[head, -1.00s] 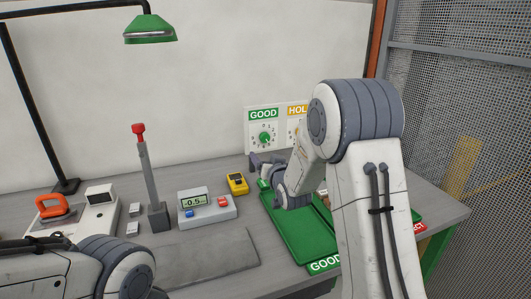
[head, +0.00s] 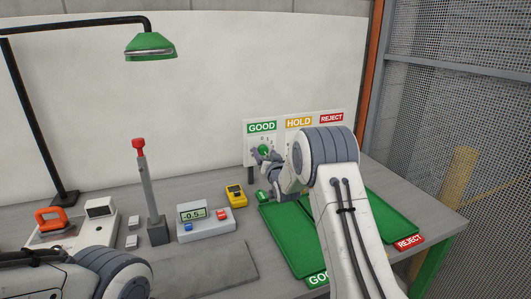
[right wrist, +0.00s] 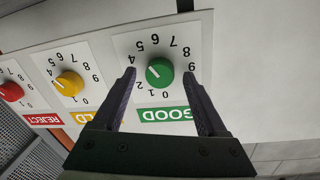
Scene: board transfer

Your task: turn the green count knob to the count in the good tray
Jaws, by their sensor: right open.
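The green count knob (right wrist: 159,72) sits on the GOOD dial card (right wrist: 165,50), upside down in the right wrist view. Its white mark points to the upper left, roughly toward 4; I cannot tell the exact number. My right gripper (right wrist: 160,88) is open, with one finger on each side of the knob and gaps showing. In the head view, the right gripper (head: 262,157) is at the GOOD panel and partly covers the knob. The good tray (head: 290,240) is green; my right arm hides part of it, and no boards show on its visible floor.
Yellow HOLD (right wrist: 69,82) and red REJECT (right wrist: 11,92) knobs are beside the green one. A second green tray (head: 395,220) is on the right. A meter reading -0.5 (head: 205,222), a yellow device (head: 235,194) and a red-topped lever (head: 145,185) stand left of the trays.

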